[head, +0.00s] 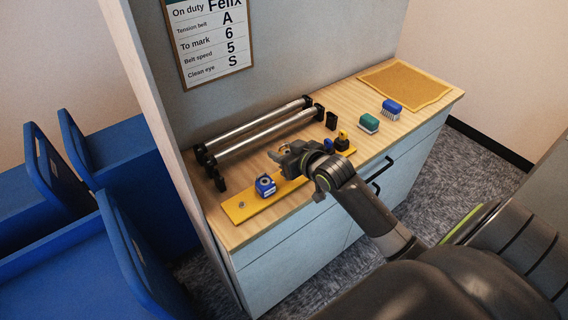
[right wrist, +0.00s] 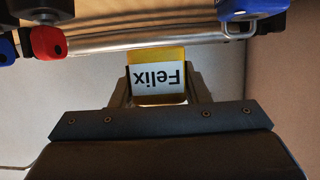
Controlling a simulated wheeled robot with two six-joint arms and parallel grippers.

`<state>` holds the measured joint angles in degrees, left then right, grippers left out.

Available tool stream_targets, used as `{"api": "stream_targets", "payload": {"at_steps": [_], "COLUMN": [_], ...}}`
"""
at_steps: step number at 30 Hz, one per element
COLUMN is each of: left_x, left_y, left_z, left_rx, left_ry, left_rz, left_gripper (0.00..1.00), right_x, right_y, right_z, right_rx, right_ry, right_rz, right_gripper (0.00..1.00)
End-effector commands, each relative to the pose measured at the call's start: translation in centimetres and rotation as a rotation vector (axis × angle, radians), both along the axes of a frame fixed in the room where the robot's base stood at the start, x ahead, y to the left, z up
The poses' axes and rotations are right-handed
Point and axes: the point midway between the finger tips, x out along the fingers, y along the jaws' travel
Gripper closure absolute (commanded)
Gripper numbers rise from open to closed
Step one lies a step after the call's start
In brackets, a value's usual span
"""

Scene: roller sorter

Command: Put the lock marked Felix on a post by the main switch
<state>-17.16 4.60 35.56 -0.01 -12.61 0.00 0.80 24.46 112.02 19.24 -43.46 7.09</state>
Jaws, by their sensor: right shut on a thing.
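My right gripper (right wrist: 157,90) is shut on a yellow lock (right wrist: 158,56), whose white label reads Felix, upside down in the right wrist view. In the head view the right gripper (head: 288,154) is over the middle of the yellow strip (head: 243,208) on the bench, and the lock is hardly visible there. A blue block with a pale label (head: 265,186) sits on the strip left of the gripper. A small blue piece (head: 327,145) and a black-and-yellow piece (head: 342,141) stand at its right end. I cannot tell which is the main switch. My left gripper is out of view.
Two metal rollers (head: 262,130) lie in black holders behind the strip. A notice (head: 210,42) hangs above. Blue bins (head: 70,245) stand at the left.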

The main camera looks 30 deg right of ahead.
Motion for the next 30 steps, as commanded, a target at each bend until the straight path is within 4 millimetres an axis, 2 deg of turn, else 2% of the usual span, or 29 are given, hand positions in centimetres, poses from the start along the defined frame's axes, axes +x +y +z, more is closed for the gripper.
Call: {"api": "stream_targets", "payload": {"at_steps": [1,3,9,30], "left_x": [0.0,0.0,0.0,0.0], "left_y": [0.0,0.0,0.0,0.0], "left_z": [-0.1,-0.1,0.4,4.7], "left_rx": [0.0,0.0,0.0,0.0], "left_ry": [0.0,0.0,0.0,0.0], "left_rz": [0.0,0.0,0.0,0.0], "left_gripper": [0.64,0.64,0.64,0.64], "right_x": [0.0,0.0,0.0,0.0], "right_y": [0.0,0.0,0.0,0.0], "right_z": [1.2,2.3,4.4,8.2], "right_rx": [-0.004,-0.002,0.0,0.001], "right_ry": [-0.005,-0.005,-0.001,0.0], "right_rz": [0.002,0.001,0.0,0.0], "right_gripper": [0.84,0.84,0.84,0.84]}}
